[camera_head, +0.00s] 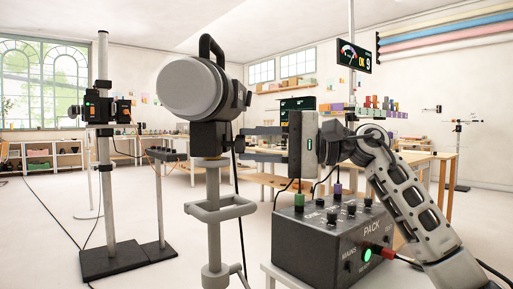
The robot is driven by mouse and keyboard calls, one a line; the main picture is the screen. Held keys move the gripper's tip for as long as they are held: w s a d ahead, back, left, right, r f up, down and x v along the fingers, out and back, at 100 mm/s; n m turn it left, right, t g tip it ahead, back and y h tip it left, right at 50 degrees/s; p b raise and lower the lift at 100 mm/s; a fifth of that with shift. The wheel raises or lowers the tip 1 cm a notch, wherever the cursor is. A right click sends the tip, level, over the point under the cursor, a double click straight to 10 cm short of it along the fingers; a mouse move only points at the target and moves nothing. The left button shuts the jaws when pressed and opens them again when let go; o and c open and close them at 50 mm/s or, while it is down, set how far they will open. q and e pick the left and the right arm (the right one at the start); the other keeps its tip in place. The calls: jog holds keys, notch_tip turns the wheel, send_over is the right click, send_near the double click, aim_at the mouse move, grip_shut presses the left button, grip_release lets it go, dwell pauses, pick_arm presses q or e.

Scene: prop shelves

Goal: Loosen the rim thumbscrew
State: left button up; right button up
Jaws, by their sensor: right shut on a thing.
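A lamp head (205,88) with a pale round front and a black top handle sits on a light stand (213,180) left of centre. A dark mount joins the lamp to the stand. My right gripper (243,143) reaches in from the right, and its two fingers point left at this mount. It is shut on a small part at the mount's right side, which I take to be the thumbscrew. The fingers hide most of that part, so its shape cannot be made out. My left gripper is not in view.
A black power pack (330,240) with coloured plugs and a green light stands below my right arm. A display (354,56) with a dial reads "OK 9". A second stand (104,180) is at left. Cables cross the open floor. Worktables stand behind.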

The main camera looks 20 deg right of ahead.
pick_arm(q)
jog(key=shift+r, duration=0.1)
pick_arm(e)
jog(key=shift+r, duration=0.1)
dwell(0.3)
jog(key=o, duration=1)
pick_arm(q)
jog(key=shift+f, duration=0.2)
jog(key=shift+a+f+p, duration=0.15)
jog(key=shift+p, duration=0.3)
pick_arm(e)
jog(key=v, duration=1.6)
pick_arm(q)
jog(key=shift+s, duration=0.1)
